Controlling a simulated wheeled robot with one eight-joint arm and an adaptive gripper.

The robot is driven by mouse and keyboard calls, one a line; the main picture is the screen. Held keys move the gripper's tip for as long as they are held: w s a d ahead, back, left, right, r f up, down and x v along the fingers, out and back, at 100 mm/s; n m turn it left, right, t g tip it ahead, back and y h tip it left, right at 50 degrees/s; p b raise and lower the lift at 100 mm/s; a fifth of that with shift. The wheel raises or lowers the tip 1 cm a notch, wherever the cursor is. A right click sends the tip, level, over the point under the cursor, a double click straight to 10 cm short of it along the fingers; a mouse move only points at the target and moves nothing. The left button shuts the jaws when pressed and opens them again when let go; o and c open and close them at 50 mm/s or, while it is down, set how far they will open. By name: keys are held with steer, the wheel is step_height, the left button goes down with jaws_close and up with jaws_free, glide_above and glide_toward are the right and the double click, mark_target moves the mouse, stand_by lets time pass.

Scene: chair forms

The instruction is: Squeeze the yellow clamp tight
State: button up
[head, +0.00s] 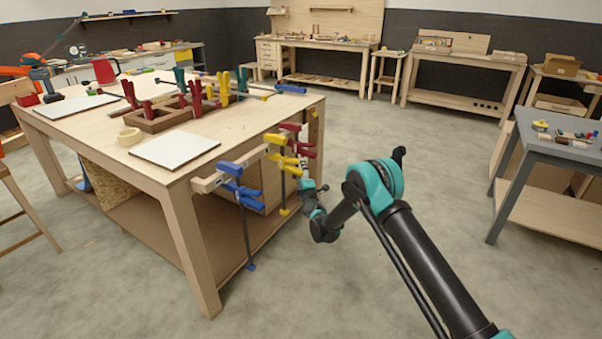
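The yellow clamp (281,160) hangs upright on the near right edge of the wooden workbench (247,151), its dark bar running down to a small yellow foot. A blue clamp (241,192) hangs to its left and a red clamp (300,147) to its right. My gripper (308,187) is low beside the bench, just right of the yellow clamp's bar and below its handles. It appears apart from the handles. It is small and dark here, and I cannot make out whether its fingers are open or shut.
The bench's lower shelf (222,249) is beneath the clamps. A grey table (560,150) stands at the right. The floor between is clear.

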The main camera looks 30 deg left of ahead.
mark_target(284, 162)
steer(key=shift+a, duration=0.1)
steer(key=shift+w+a, duration=0.6)
steer(key=shift+a, duration=0.25)
jaws_close()
stand_by(0.3)
jaws_free()
steer(key=shift+r, duration=0.55)
